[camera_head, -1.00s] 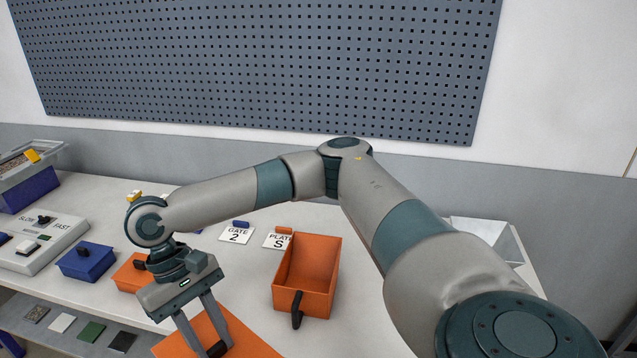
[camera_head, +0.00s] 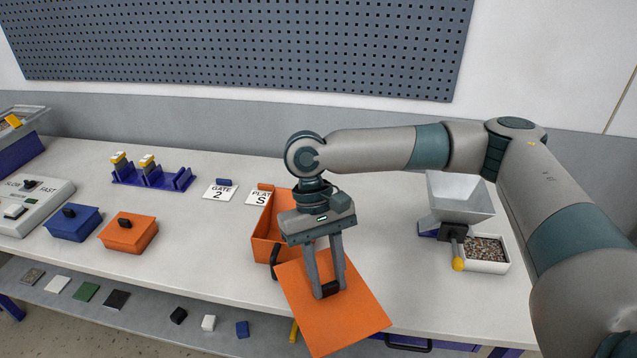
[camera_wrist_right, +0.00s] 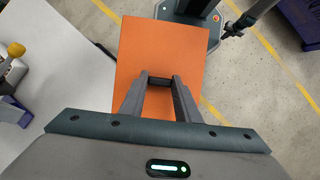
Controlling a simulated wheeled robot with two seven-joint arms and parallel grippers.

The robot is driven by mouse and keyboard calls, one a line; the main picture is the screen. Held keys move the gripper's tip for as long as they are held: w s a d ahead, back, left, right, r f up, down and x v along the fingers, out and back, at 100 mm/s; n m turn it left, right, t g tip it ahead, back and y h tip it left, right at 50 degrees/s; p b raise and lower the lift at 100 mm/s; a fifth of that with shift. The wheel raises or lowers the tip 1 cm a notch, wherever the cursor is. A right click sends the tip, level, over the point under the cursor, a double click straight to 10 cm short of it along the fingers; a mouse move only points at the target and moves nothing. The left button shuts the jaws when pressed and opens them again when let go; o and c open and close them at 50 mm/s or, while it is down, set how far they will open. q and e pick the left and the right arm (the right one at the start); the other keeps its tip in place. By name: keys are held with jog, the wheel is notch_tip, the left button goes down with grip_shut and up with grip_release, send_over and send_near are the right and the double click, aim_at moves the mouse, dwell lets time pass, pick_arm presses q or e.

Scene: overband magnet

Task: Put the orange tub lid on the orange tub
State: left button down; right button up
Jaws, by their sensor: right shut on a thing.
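The orange tub lid (camera_head: 355,318) is a flat orange plate with a dark handle. My right gripper (camera_head: 329,290) is shut on that handle and holds the lid tilted in the picture, at the table's front edge. The lid also fills the middle of the right wrist view (camera_wrist_right: 150,50), with the fingers on its handle. The open orange tub (camera_head: 264,225) stands on the table just behind and left of the lid. The gripper and lid hide its right and front parts. The left gripper is not seen.
A hopper (camera_head: 459,198) with a tray of grains (camera_head: 486,252) stands right of the tub. A smaller orange box (camera_head: 128,235), a blue box (camera_head: 73,222) and a purple rack (camera_head: 150,177) are at left. Cards (camera_head: 219,192) lie behind. The table between is clear.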

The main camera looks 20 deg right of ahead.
jog(key=shift+s+d, duration=0.25)
jog(key=shift+d, duration=0.15)
jog(key=shift+w, duration=0.15)
jog(key=shift+w+a, duration=0.1)
jog(key=shift+w, duration=0.1)
jog(key=w+d+n+t+h+p, duration=0.2)
jog(key=w+n+t+p, duration=0.6)
jog(key=w+n, duration=2.1)
jog(key=shift+w+d+f+h, duration=0.2)
jog(key=shift+w+h, duration=0.1)
jog(key=shift+w, duration=0.65)
jog(key=shift+r, duration=0.1)
